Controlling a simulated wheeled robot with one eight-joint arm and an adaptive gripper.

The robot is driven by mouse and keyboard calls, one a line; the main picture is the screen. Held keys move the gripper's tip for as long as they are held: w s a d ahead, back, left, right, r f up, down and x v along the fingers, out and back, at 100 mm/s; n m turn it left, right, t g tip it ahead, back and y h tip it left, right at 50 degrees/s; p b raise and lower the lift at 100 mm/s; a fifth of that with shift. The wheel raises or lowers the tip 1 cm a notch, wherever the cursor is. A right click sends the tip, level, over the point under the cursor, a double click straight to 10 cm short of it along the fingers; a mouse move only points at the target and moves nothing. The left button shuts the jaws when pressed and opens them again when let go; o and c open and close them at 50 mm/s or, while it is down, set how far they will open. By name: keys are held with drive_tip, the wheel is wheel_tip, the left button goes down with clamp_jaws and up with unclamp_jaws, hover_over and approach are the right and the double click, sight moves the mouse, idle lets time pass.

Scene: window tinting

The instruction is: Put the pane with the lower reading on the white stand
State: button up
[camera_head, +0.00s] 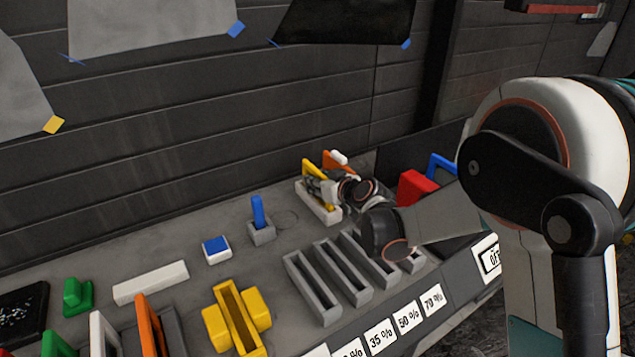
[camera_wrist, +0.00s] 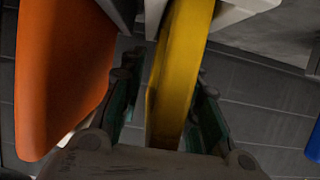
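A yellow pane (camera_head: 314,168) stands upright at the back of the bench, in or just behind a pale slotted block (camera_head: 322,208). An orange pane (camera_head: 345,165) stands close beside it. My gripper (camera_head: 325,190) is at the yellow pane. In the wrist view, the yellow pane (camera_wrist: 178,75) lies between my open fingers (camera_wrist: 163,110), with visible gaps on both sides. The orange pane (camera_wrist: 62,75) is outside the left finger. A long white block (camera_head: 150,282) lies at the left of the bench; I cannot tell which white piece is the stand. No pane reading is legible.
A yellow slotted holder (camera_head: 238,318) stands at the front. Grey slots (camera_head: 312,288) sit behind labels including 35, 50 and 70 %. A blue piece stands in a small block (camera_head: 261,233). Orange (camera_head: 148,325) and white (camera_head: 103,335) frames stand front left. A red block (camera_head: 411,187) is right.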

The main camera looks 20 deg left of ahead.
drive_tip(key=shift+r, duration=0.15)
drive_tip(key=shift+s+d+r, duration=0.15)
drive_tip(key=shift+d, duration=0.05)
drive_tip(key=p+v, duration=0.3)
drive_tip(key=v, duration=0.8)
drive_tip(key=shift+s+d, duration=0.2)
